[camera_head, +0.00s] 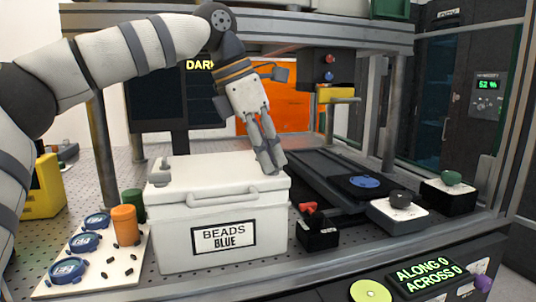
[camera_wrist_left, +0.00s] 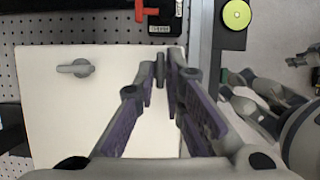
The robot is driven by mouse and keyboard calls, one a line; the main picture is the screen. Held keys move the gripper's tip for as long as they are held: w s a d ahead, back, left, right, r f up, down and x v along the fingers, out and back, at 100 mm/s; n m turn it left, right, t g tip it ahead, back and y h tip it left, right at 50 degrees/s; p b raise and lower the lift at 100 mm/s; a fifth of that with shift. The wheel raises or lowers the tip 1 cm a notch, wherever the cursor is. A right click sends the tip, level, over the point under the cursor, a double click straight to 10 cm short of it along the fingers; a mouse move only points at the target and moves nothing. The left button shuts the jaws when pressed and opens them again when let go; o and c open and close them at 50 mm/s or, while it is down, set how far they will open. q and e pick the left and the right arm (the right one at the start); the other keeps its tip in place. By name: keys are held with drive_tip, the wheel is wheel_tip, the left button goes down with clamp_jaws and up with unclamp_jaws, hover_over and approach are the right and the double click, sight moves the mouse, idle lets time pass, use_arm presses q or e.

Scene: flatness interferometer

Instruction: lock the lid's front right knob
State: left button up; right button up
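The white box (camera_head: 222,205) labelled "BEADS BLUE" stands on the perforated table with its white lid (camera_head: 215,168) on. My left gripper (camera_head: 270,165) reaches down onto the lid's front right corner. The knob's bar runs up and down in that view. Another grey knob (camera_wrist_left: 75,68), at the rear right, has its bar across. A grey knob (camera_head: 158,178) shows at the lid's front left.
A white board (camera_head: 125,265) with blue round pieces and an orange cylinder (camera_head: 124,225) lies left of the box. A small black box with a red top (camera_head: 312,230) stands close on its right. A dark rail (camera_head: 320,175) runs behind. A display panel (camera_head: 430,275) is in front.

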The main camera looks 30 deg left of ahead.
use_arm(q)
drive_tip(key=shift+o, duration=0.8)
drive_tip(key=v, duration=1.2)
